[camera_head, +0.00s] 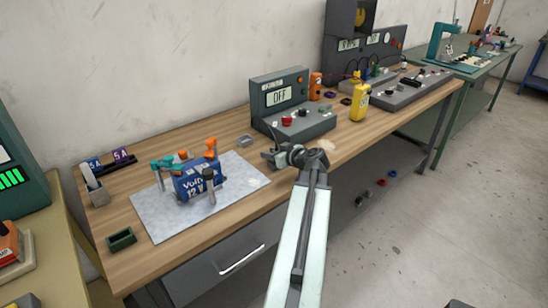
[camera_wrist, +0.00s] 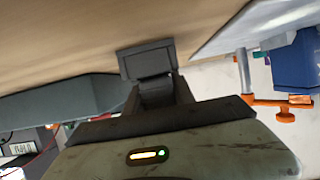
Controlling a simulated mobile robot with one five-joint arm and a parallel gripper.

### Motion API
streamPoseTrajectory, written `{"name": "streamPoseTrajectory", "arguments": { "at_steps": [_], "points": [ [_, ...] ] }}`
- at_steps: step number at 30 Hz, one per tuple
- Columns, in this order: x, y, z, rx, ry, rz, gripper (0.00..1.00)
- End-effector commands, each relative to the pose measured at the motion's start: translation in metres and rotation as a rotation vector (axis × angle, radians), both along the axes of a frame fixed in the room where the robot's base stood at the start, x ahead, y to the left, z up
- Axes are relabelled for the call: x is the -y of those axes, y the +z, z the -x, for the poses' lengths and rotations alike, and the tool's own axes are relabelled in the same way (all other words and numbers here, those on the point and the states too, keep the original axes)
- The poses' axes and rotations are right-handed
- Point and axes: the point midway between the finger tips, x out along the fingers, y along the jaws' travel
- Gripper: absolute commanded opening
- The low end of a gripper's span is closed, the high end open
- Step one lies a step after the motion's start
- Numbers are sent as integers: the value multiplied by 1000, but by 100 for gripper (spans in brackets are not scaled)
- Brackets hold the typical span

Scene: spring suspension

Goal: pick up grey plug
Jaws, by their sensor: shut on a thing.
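My gripper (camera_head: 276,157) is low over the front part of the wooden bench, between the grey mat and the OFF-display box. In the wrist view, my gripper (camera_wrist: 157,92) is shut on a dark grey blocky piece, which I take to be the grey plug (camera_wrist: 146,60). The piece sticks out beyond the fingertips, close to the wood; I cannot tell whether it touches it. In the head view, the plug is too small and dark to tell apart from the gripper.
A blue battery (camera_head: 190,184) with orange and teal clamps stands on the grey mat (camera_head: 155,222) to the left. The OFF-display box (camera_head: 280,88) is just behind my gripper. A small grey tray (camera_head: 245,141) and a yellow meter (camera_head: 360,103) are nearby.

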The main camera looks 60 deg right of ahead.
Motion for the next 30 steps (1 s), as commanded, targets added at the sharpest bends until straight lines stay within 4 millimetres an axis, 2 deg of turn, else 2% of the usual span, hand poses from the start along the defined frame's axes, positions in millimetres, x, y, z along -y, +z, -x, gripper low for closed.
{"name": "streamPoseTrajectory", "arguments": {
  "at_steps": [4,7,15,19,22,30],
  "points": [
    [1,7,1,0,-1,0,0],
    [1,20,1,0,-2,1,0],
    [1,77,1,0,-2,1,0],
    [1,98,1,0,-2,1,0],
    [1,103,1,0,-2,0,0],
    [3,100,5,0,-9,0,0]
  ]
}}
